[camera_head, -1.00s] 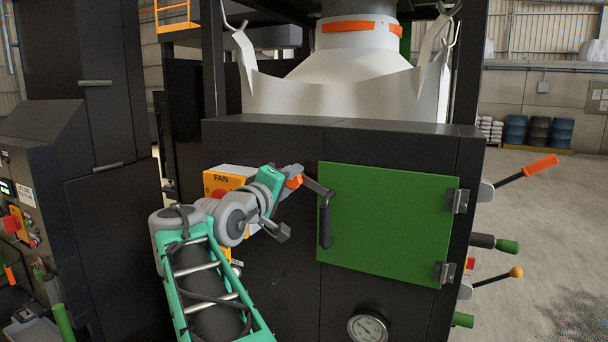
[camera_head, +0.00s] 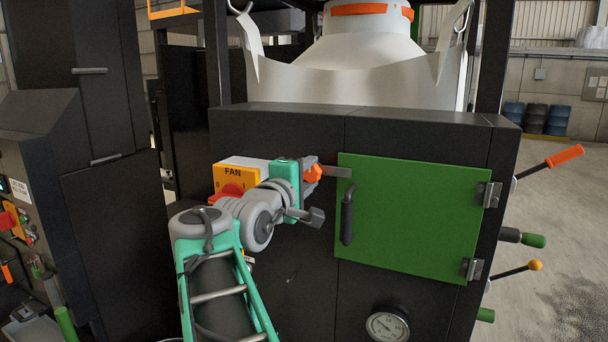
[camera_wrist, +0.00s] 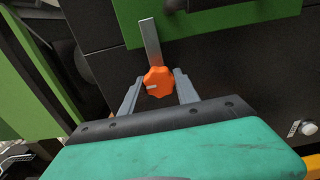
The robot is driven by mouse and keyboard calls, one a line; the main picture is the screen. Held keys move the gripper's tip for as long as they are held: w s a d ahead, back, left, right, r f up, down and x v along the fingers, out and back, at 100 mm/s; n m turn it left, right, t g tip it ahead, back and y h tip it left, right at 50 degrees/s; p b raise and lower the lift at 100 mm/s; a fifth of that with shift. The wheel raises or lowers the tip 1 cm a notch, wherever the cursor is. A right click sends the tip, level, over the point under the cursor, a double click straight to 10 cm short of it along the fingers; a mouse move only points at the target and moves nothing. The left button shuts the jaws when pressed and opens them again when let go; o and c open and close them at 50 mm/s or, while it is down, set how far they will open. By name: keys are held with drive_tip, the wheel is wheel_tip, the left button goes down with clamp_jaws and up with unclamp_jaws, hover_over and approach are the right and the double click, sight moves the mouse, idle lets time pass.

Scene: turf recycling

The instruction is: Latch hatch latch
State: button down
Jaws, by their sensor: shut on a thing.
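The green hatch door (camera_head: 415,220) is closed, flush on the dark machine front, with a black handle (camera_head: 347,218) on its left side and hinges on its right. The latch is an orange knob (camera_wrist: 158,80) with a flat metal bar (camera_head: 338,172). The bar lies about level, its tip over the upper left edge of the door. In the wrist view the bar (camera_wrist: 150,42) runs up from the knob onto the green panel. My gripper (camera_wrist: 158,88) is shut on the orange knob, one finger on each side. In the head view my gripper (camera_head: 311,180) partly hides the knob.
A yellow FAN switch box (camera_head: 240,172) sits close behind my wrist. A pressure gauge (camera_head: 387,325) is below the hatch. Levers, one with an orange grip (camera_head: 564,155), stick out on the machine's right side. A dark control cabinet (camera_head: 50,150) stands at the left.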

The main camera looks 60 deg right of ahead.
drive_tip(key=c, duration=0.9)
unclamp_jaws()
drive_tip(key=a+b, duration=0.2)
drive_tip(key=a, duration=0.5)
drive_tip(key=shift+s+a, duration=0.4)
drive_tip(key=shift+s, duration=0.05)
